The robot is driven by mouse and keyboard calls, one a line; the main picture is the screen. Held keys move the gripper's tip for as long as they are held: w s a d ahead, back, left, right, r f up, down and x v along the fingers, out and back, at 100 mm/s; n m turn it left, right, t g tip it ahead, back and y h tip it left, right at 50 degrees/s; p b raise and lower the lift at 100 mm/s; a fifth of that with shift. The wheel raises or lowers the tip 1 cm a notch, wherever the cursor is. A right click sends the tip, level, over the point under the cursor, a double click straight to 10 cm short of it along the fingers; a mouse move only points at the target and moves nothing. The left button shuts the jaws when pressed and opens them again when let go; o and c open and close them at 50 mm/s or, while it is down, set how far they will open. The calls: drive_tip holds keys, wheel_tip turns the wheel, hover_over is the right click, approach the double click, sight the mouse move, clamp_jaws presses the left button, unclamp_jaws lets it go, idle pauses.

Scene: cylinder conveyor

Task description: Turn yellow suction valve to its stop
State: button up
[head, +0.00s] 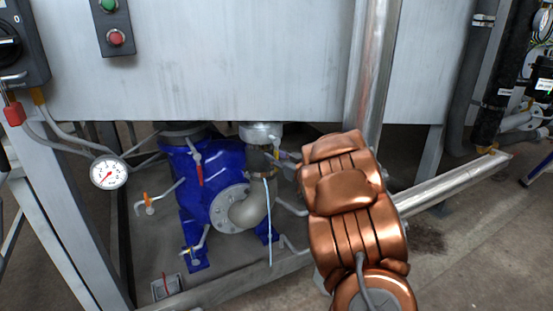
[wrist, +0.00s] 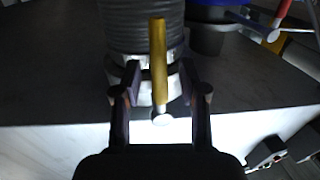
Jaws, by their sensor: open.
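The yellow suction valve handle (wrist: 158,52) is a narrow bar in the middle of the wrist view. It stands in front of a dark ribbed hose (wrist: 125,28) and a pale metal fitting, with a round pale pivot end (wrist: 162,119) at its lower end. My gripper (wrist: 160,84) is open, with one dark finger on each side of the handle and a visible gap on both sides. In the head view my copper arm reaches toward the pipework beside the blue pump (head: 222,175). It hides much of the gripper there, and I cannot clearly make out the yellow handle.
A grey steel tank (head: 240,75) hangs over the work area. A pressure gauge (head: 108,172) and an orange-handled valve (head: 148,200) are left of the pump. A steel frame rail (head: 455,182) runs at the right. Open floor (head: 470,245) lies at the lower right.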

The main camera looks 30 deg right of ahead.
clamp_jaws()
idle(0.3)
idle(0.4)
